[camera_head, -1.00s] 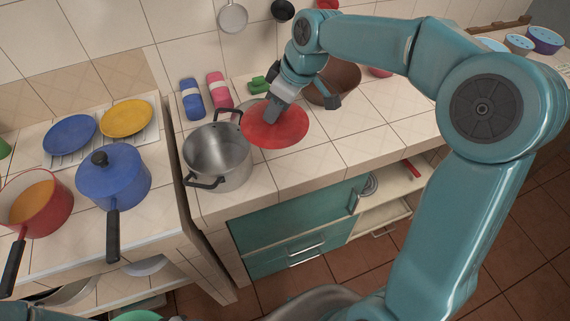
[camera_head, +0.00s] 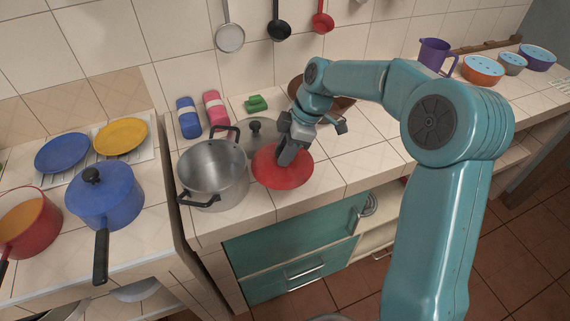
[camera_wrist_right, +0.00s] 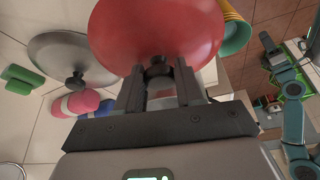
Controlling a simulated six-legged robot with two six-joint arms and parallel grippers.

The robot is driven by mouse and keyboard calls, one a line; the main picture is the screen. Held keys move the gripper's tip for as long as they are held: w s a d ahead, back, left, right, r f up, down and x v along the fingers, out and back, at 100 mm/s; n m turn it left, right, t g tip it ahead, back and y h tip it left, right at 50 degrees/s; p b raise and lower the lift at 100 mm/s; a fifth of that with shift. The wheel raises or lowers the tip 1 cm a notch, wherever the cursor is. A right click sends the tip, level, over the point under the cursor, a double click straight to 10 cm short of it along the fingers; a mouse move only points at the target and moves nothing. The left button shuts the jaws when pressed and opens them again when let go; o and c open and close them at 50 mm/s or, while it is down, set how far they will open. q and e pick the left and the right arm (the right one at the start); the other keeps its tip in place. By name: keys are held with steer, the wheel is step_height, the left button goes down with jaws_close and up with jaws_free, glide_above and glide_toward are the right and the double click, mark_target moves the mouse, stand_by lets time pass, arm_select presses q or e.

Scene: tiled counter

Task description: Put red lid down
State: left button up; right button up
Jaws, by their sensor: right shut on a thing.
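The red lid (camera_head: 283,172) is a round shallow dome just right of the open steel pot (camera_head: 213,172) in the head view. My right gripper (camera_head: 286,156) is shut on the knob of the red lid from above. In the right wrist view the fingers (camera_wrist_right: 160,78) close on the dark knob, and the red lid (camera_wrist_right: 155,30) fills the top middle. I cannot tell whether the lid touches the counter. My left gripper is not in view.
A grey lid (camera_head: 257,132) with a black knob lies behind the red lid. A brown bowl (camera_head: 335,105) stands behind my right gripper. The tiled counter right of the lid (camera_head: 345,163) is clear.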

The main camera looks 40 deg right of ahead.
steer(key=shift+w+f, duration=0.1)
steer(key=shift+f, duration=2.65)
steer(key=shift+f, duration=0.1)
steer(key=o, duration=1.1)
steer(key=shift+c, duration=0.2)
steer(key=v, duration=1.2)
